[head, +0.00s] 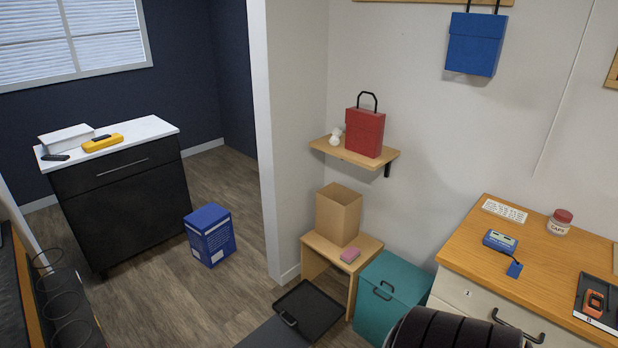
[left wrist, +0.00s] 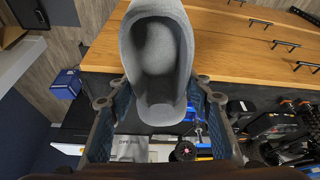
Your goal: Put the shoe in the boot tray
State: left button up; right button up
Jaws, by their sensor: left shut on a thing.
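A grey shoe (left wrist: 158,50) fills the upper middle of the left wrist view, its opening facing the camera. My left gripper (left wrist: 158,98) is shut on it, with one finger on each side of the shoe. In the head view a flat black tray with a raised rim (head: 322,302), which looks like the boot tray, lies on the floor in front of the small wooden bench. No shoe shows in the part of the tray in view. Neither gripper shows in the head view.
A teal bin (head: 388,290) stands right of the tray. A blue box (head: 209,235) stands on the floor by the dark cabinet (head: 125,205). The floor left of the tray is clear.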

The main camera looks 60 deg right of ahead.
aim_at(304, 306)
jog(key=z, duration=1.65)
jog(key=i+z, duration=0.35)
jog(key=i, duration=0.15)
jog(key=i+z, duration=0.3)
jog(key=i, duration=0.25)
